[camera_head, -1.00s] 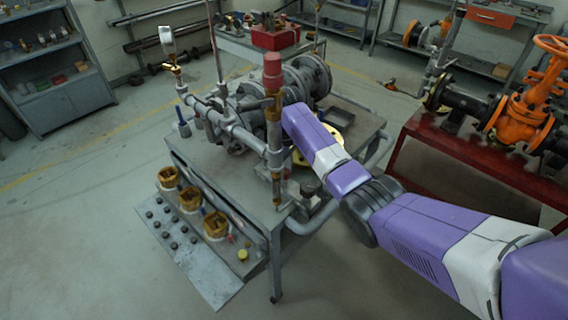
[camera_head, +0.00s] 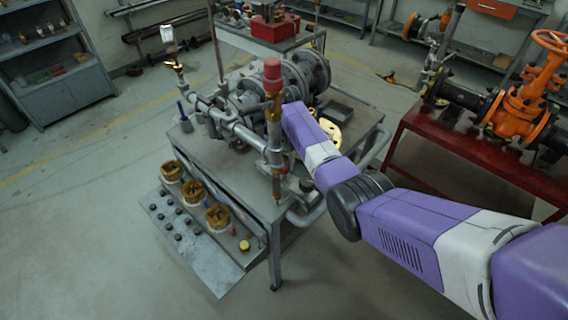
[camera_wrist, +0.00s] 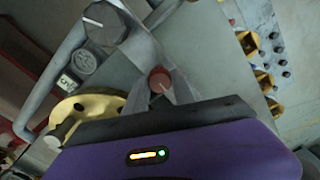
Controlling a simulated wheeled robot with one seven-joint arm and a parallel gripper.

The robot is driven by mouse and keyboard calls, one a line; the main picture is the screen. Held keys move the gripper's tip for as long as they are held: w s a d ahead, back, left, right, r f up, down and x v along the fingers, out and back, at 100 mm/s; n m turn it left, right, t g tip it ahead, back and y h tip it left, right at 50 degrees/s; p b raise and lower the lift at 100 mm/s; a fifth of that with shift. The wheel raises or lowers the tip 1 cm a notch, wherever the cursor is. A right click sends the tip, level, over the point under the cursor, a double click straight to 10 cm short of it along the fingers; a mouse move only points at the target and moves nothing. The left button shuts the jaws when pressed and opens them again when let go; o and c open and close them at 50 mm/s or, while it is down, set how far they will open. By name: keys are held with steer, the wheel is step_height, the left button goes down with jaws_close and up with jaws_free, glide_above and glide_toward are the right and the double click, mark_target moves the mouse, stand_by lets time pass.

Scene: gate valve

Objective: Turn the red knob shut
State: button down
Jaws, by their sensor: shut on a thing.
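My purple arm reaches that table from the right. Its end lies close to the upright, and the fingers are hidden there. A yellow disc (camera_wrist: 83,113) lies left of the knob in the wrist view.
Grey pipework and flanges (camera_head: 308,72) fill the metal table. Several brass cups (camera_head: 192,192) stand on its left side. A gauge (camera_head: 168,34) stands at the back left. An orange valve (camera_head: 521,108) on a red stand is at the right. The floor at lower left is clear.

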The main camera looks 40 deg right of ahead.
mark_target(284, 166)
steer(key=shift+r, duration=0.1)
stand_by(0.3)
steer(key=c, duration=1.1)
jaws_free()
steer(key=shift+o, duration=0.2)
step_height(284, 166, up, 8)
steer(key=shift+f+b, duration=0.1)
steer(key=shift+b, duration=0.3)
